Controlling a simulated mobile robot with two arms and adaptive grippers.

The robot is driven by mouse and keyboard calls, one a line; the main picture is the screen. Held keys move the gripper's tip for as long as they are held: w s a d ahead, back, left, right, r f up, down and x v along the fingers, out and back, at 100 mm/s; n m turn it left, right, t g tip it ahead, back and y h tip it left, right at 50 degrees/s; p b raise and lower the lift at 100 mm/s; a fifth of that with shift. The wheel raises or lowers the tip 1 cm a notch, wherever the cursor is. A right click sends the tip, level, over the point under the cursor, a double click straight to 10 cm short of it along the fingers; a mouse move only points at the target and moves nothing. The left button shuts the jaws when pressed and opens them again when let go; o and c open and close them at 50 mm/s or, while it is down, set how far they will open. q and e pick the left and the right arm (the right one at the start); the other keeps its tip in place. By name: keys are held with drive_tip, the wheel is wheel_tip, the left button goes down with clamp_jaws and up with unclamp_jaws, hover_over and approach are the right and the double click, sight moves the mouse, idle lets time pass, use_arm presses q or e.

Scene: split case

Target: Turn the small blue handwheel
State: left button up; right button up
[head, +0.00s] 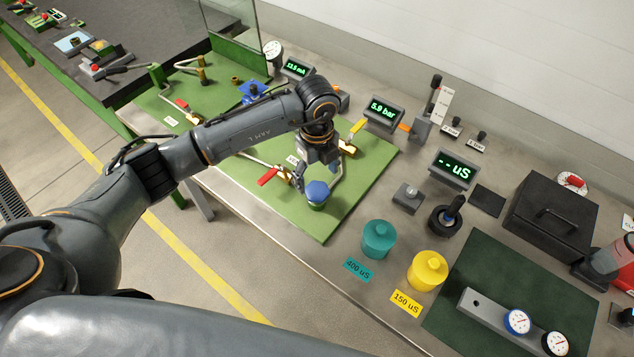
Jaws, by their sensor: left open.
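A small round blue handwheel or cap (317,191) sits on a green body on the green board, near the board's front corner. My left gripper (313,175) reaches down from above, just behind it. The gripper is open, and its fingers partly overlap the pipework there. I cannot tell whether a finger touches the blue top. Another blue part (252,95) with a dark centre stands farther back on the board, partly hidden by my left arm. My right gripper is not in view.
Valves with a red lever (268,177) and a yellow lever (357,127) flank the gripper. A display reading 5.9 bar (382,111) stands behind. A teal pot (378,238) and a yellow pot (427,270) stand to the right. The board's front right area is clear.

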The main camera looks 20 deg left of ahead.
sight(317, 189)
use_arm(q)
wheel_tip(317, 189, up, 8)
drive_tip(key=shift+f, duration=0.2)
idle(0.4)
